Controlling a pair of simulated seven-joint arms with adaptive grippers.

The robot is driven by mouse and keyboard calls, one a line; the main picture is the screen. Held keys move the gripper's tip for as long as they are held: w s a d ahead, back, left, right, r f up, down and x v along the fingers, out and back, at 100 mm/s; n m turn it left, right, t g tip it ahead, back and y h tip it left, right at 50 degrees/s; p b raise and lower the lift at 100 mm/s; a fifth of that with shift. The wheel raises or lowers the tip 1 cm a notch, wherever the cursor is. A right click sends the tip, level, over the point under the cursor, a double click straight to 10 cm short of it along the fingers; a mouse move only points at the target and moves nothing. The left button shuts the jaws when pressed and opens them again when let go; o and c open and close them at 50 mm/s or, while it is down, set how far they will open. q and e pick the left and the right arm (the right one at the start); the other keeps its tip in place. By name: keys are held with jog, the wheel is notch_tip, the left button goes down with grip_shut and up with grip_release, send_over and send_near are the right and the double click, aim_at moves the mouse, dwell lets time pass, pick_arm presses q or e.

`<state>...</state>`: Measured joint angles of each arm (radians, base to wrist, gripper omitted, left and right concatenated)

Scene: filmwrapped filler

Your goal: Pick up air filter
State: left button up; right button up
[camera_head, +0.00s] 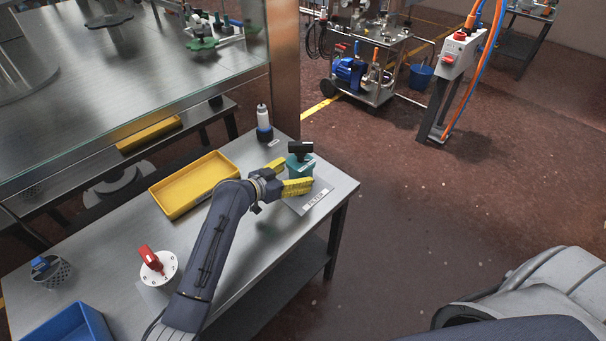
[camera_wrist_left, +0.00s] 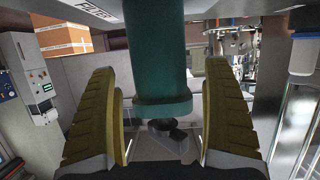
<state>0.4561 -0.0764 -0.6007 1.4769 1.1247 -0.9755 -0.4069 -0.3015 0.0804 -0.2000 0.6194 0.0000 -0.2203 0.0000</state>
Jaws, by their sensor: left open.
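The air filter (camera_head: 299,168) looks like a teal cylinder with a black top piece. My left gripper (camera_head: 289,176) has yellow fingers, one on each side of the filter. In the left wrist view the teal body (camera_wrist_left: 157,60) fills the middle between the open fingers (camera_wrist_left: 160,115), with gaps on both sides. That view looks upside down. My right gripper is not in view.
A yellow tray (camera_head: 158,197), a white-and-black bottle (camera_head: 264,123), a red-handled round white device (camera_head: 158,266), a perforated metal cup (camera_head: 50,271) and a blue bin (camera_head: 68,326) share the table. A metal post stands behind. Open floor lies to the right.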

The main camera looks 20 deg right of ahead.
aim_at(296, 149)
pick_arm(q)
jog(key=shift+x, duration=1.5)
jog(key=shift+c, duration=0.4)
jog(key=c, duration=1.3)
jog(key=shift+r, duration=0.1)
jog(key=shift+c, duration=0.4)
jog(key=shift+r, duration=5)
jog(key=shift+f, duration=0.1)
